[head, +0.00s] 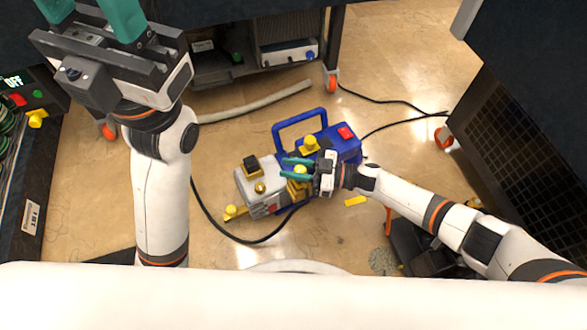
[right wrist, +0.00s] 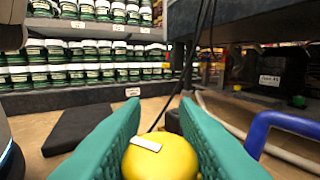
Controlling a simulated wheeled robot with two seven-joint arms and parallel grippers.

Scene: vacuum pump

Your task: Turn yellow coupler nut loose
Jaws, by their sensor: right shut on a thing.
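The vacuum pump (head: 258,180) stands on the floor in the middle of the head view, with a grey front body, a blue motor housing and a blue handle (head: 298,117). My right gripper (head: 286,167) is over the pump, its teal fingers shut on a yellow coupler nut (head: 300,169). In the right wrist view the rounded yellow nut (right wrist: 160,160), with a white mark on top, sits between the two teal fingers. The nut's lower part is hidden. My left gripper (head: 89,15) is raised at the top left, its teal fingers wide apart and empty.
Other yellow parts are on or beside the pump, including a cap (head: 310,143) and a fitting (head: 231,212). A yellow piece (head: 355,201) lies on the floor. A black hose (head: 240,240) curves around the pump's front. A pale hose (head: 255,101) lies behind. A dark cabinet (head: 535,110) stands right.

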